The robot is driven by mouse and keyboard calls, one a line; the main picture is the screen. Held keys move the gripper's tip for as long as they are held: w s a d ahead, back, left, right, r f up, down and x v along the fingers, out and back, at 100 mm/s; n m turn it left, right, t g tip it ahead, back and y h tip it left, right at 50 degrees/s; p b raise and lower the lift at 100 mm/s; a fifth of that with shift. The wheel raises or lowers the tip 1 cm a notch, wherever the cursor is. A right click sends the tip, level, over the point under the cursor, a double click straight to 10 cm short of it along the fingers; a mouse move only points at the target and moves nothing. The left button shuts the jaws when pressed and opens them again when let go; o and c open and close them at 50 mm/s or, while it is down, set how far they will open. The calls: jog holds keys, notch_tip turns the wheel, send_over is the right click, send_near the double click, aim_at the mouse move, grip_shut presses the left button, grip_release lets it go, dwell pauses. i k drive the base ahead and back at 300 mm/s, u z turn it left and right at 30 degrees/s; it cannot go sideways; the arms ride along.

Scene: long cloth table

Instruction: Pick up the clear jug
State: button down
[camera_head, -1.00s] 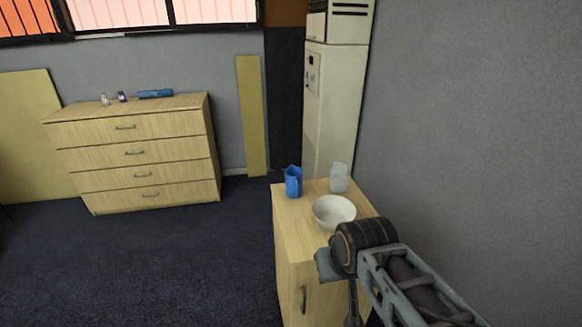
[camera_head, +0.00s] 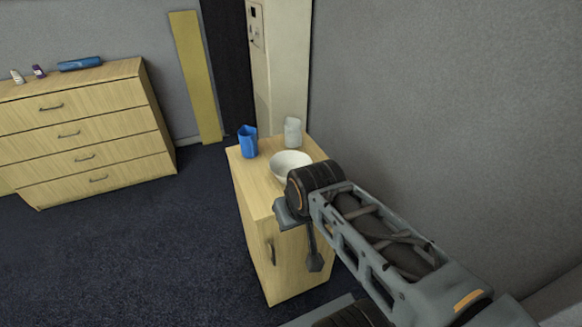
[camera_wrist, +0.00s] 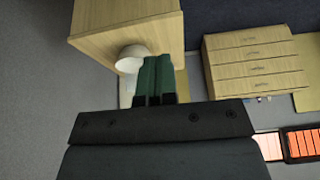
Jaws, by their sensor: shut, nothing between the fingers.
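The clear jug (camera_head: 293,132) looks pale and whitish. It stands upright at the back right of the small wooden cabinet top (camera_head: 240,165), behind the white bowl. In the wrist view I cannot make out the jug. My gripper shows in the wrist view as two dark green fingers (camera_wrist: 157,72) closed together, with nothing between them. It is apart from the jug, on the near side of the cabinet. In the head view my arm crosses in front of the cabinet's right side.
A white bowl (camera_head: 290,164) sits in front of the jug, and a blue jug (camera_head: 248,142) stands left of it. A grey wall (camera_head: 420,100) rises close on the right. A wide chest of drawers (camera_head: 80,130) stands at the left; dark floor (camera_head: 140,250) between is clear.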

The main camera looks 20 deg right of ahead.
aim_at(293, 136)
jog(key=k, duration=0.6)
jog(key=z, duration=0.65)
jog(key=i, duration=1.4)
jog(key=u, duration=0.65)
